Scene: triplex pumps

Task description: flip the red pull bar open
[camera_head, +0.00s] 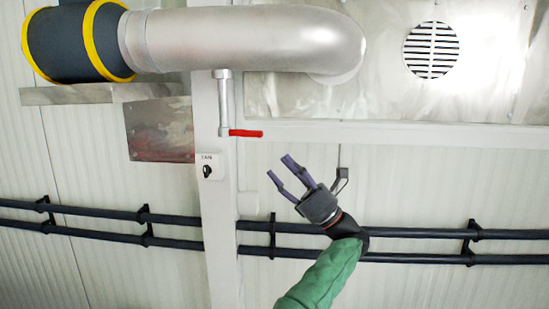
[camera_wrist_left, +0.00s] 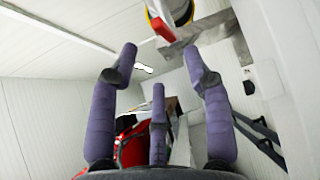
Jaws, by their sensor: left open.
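The red pull bar (camera_head: 246,133) sticks out sideways to the right from the lower end of a vertical metal pipe (camera_head: 224,102) under the big silver duct. It lies about level. In the left wrist view the red bar (camera_wrist_left: 162,29) shows end-on at the top, beyond the fingertips. My left gripper (camera_head: 281,169) has purple fingers spread apart and empty. It is below and to the right of the bar, apart from it. The wrist view shows the open fingers (camera_wrist_left: 160,57) with nothing between them. My right gripper is in neither view.
A white post (camera_head: 217,220) with a small black switch (camera_head: 207,171) stands left of my gripper. Dark horizontal pipes (camera_head: 420,233) run along the wall behind my arm. The silver duct (camera_head: 250,38) is overhead. The space between gripper and bar looks clear.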

